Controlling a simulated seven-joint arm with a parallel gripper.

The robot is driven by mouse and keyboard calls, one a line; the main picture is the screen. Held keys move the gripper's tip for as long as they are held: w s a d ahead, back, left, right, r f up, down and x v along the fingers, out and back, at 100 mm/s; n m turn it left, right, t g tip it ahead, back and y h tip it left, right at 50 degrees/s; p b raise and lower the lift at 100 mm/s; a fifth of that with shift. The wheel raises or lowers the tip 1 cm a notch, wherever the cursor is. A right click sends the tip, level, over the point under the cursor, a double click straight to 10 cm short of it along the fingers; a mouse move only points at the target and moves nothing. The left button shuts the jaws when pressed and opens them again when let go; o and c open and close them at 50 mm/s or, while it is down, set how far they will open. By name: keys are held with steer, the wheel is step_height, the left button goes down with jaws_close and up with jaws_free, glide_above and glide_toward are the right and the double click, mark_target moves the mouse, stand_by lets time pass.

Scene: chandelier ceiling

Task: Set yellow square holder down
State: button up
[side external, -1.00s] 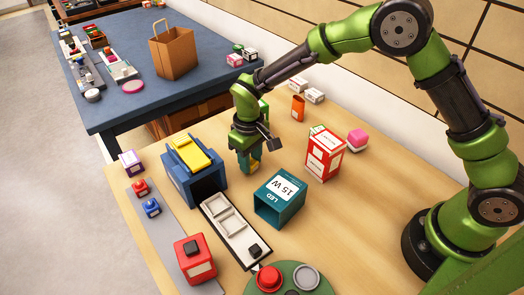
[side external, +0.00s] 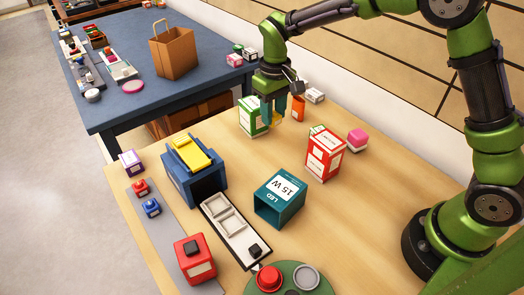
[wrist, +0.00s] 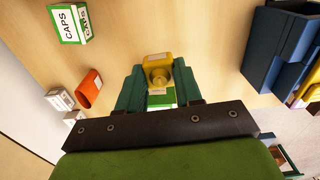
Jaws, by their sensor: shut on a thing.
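The yellow square holder (wrist: 158,70) shows in the wrist view between the green fingers of my gripper (wrist: 158,88). It has a round knob-like part on its face. The gripper is shut on it. In the side view my gripper (side external: 272,115) is over the back part of the wooden table, close beside a tall green and white box (side external: 250,117). The fingers hide the holder there, and I cannot tell whether it touches the table. A green and white patch shows behind the holder in the wrist view.
An orange cup (side external: 298,108) and a white box (side external: 315,95) stand right of the gripper. A red and white box (side external: 323,155), a teal LED box (side external: 280,200) and a blue machine (side external: 193,172) stand nearer the camera. Bare wood (side external: 235,160) lies between them.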

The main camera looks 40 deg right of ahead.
glide_above(276, 149)
step_height(276, 149, down, 5)
steer(key=shift+d+f, duration=0.1)
steer(key=shift+f, duration=2.4)
steer(key=shift+f, duration=0.1)
steer(key=o, duration=1)
